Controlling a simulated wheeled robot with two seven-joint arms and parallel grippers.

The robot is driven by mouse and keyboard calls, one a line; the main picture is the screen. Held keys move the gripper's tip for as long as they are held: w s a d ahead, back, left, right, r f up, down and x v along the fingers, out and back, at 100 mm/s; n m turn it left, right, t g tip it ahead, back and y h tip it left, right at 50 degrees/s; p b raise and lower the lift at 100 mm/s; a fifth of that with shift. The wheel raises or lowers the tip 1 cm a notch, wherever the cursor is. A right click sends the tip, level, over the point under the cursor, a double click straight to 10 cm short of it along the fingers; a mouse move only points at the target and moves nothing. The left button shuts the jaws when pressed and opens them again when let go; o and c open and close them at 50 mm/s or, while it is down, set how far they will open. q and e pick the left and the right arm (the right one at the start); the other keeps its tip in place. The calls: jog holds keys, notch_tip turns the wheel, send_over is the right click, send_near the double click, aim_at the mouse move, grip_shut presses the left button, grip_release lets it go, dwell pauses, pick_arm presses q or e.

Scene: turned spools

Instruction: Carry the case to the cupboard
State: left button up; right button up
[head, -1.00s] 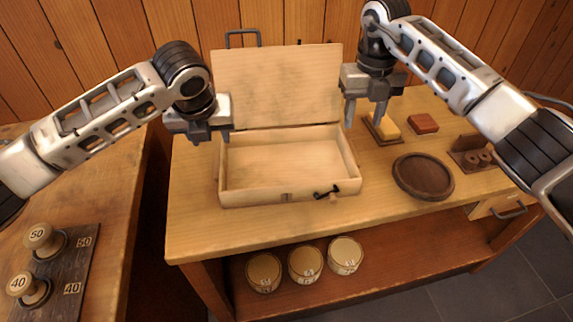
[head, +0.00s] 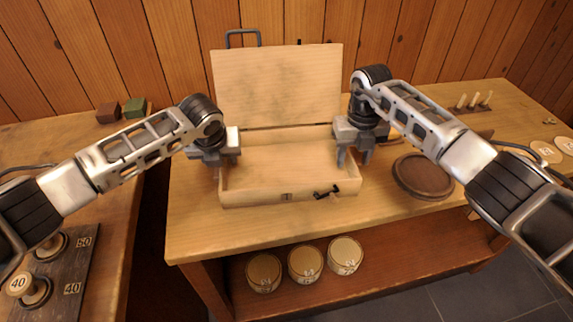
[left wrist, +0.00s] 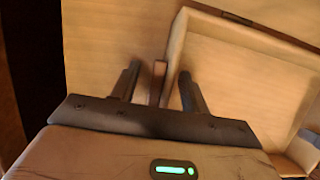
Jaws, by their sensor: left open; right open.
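The case (head: 290,197) is a pale wooden box, its lid (head: 278,85) standing up and open at the back. It sits on the workbench and its visible inside is empty. A dark latch (head: 327,191) is on its front. My left gripper (head: 222,168) is open at the case's left wall. In the left wrist view its fingers (left wrist: 157,88) lie either side of a small wooden piece beside the case wall (left wrist: 174,55); contact is unclear. My right gripper (head: 354,160) is open, low at the case's right wall. I cannot identify a cupboard.
A round dark tray (head: 422,176) lies right of the case on the workbench (head: 200,228). A side table at left holds a numbered board (head: 75,275) and small blocks (head: 108,112). A pegged rack (head: 473,105) stands back right.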

pick_arm(q)
grip_shut()
pick_arm(e)
grip_shut()
pick_arm(q)
jog(key=shift+w+r, duration=0.1)
jog(key=shift+r, duration=0.15)
pick_arm(e)
jog(key=shift+w+r, duration=0.1)
jog(key=shift+r, duration=0.1)
